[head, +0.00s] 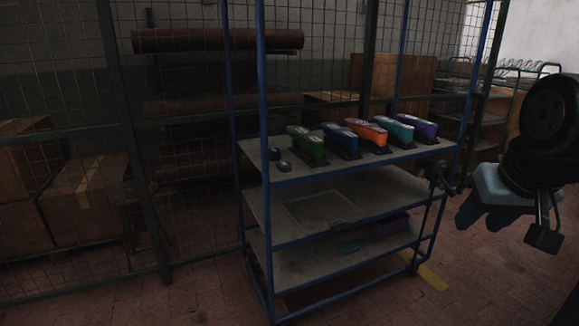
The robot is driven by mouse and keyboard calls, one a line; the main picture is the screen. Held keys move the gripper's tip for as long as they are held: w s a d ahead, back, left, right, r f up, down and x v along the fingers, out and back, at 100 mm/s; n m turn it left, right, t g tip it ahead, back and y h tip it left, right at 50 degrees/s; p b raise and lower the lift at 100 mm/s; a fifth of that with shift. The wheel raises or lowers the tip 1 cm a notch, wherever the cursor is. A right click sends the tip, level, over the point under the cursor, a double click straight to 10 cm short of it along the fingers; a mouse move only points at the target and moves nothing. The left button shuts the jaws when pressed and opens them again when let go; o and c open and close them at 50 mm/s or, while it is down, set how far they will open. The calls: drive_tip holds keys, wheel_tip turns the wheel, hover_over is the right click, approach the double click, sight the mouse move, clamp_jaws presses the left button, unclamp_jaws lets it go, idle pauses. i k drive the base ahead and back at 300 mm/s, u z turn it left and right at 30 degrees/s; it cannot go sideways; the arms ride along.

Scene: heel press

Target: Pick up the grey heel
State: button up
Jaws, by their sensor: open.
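A small grey rounded piece (284,166), which looks like the grey heel, lies on the top shelf (300,173) of a blue-framed rack, near its front left corner. A small dark blue piece (274,154) sits just behind it. My gripper (485,216) is at the right of the head view, with blue fingers pointing down. It is open, with nothing seen between the fingers. It is well to the right of the grey heel, outside the rack's right end.
Blue posts (263,90) frame the rack. Wire fencing and cardboard boxes (85,198) are at left. Brick floor is open in front.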

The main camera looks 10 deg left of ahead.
sight(286, 165)
drive_tip(key=i, duration=0.9)
